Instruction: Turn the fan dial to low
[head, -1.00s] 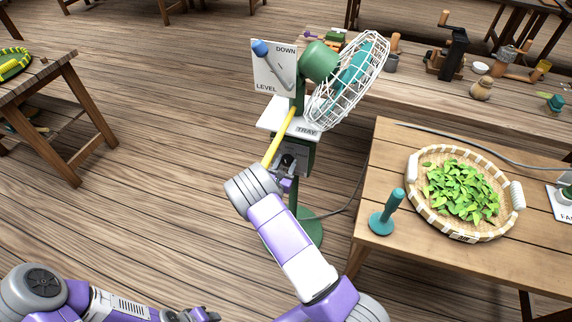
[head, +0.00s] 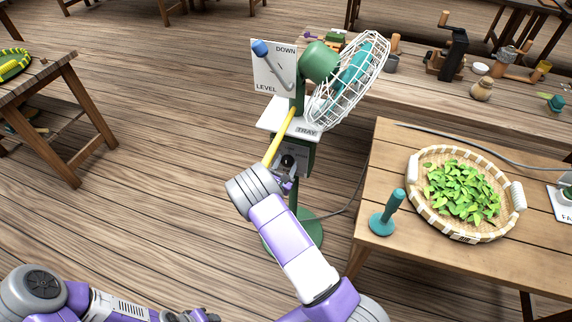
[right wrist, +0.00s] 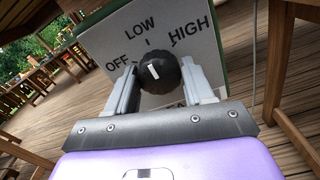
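The fan dial is a round black knob (right wrist: 161,72) on a white panel (right wrist: 193,60) marked OFF, LOW and HIGH. In the head view the dial (head: 288,160) sits on the green fan stand below the tray. My right gripper (head: 289,183) is open just in front of and below it. In the right wrist view its fingers (right wrist: 160,82) stand on either side of the knob; contact is hard to tell. My left gripper (head: 195,316) is at the bottom edge, partly cut off.
The fan (head: 347,80) has a white wire cage, a tray (head: 272,118) and a LEVEL/DOWN sign (head: 270,72). A yellow bar slants beside the dial. At right, a table (head: 400,265) holds a basket of leaves (head: 415,205) and a teal handled tool (head: 387,215). Floor at left is open.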

